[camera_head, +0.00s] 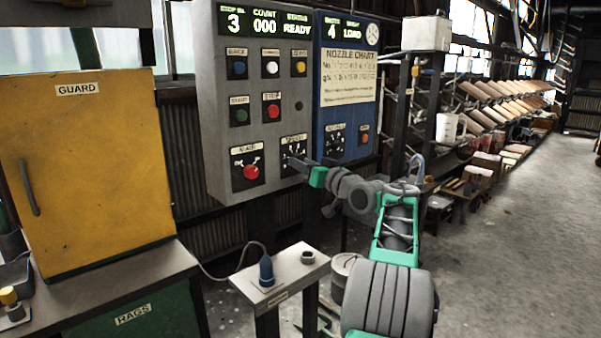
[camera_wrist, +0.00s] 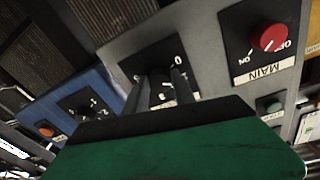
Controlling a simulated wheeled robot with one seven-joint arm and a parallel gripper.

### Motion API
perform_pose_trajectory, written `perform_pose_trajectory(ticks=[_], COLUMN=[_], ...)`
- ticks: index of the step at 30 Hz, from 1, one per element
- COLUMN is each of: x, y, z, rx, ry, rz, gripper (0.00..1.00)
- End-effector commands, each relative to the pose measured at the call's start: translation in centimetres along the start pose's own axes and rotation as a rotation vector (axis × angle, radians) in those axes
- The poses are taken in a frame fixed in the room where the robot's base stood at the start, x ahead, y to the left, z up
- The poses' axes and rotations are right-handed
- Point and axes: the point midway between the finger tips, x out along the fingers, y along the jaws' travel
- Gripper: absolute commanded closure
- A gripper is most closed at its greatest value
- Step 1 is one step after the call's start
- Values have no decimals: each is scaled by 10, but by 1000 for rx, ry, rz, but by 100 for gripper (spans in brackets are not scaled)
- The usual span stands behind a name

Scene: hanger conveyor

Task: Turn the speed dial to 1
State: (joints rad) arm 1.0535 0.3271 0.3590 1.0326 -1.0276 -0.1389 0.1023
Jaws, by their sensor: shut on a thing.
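The speed dial (camera_head: 293,149) is a dark knob on a black plate, low on the right of the grey control panel. Its label is blurred. In the wrist view its black plate (camera_wrist: 140,62) carries white marks, with a 0 near its upper right corner. My gripper (camera_head: 299,163) reaches the dial from the front right. In the wrist view my two thin grey fingers (camera_wrist: 160,84) are shut on the dark knob (camera_wrist: 159,88), one on each side. The fingers hide much of the knob and scale, so I cannot tell its setting.
A red MAIN knob (camera_head: 250,172) sits left of the dial. A blue panel (camera_head: 333,114) with another dial (camera_head: 335,141) stands to the right. Several buttons sit above. A small stand (camera_head: 305,272) with a blue plug (camera_head: 266,270) is below. A yellow guard (camera_head: 85,175) stands at left.

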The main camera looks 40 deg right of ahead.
Motion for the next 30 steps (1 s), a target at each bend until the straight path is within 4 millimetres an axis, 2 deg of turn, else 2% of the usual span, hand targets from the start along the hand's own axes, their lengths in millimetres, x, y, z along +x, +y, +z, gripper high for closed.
perform_pose_trajectory(ticks=[16, 17, 24, 30], x=[0, 0, 0, -1], y=[-1, -1, 0, 1], z=[-7, -7, -4, -3], rx=[-40, -40, -36, -34], ry=[12, 12, 7, 6], rz=[-2, -2, -1, -1], gripper=[100, 67, 47, 47])
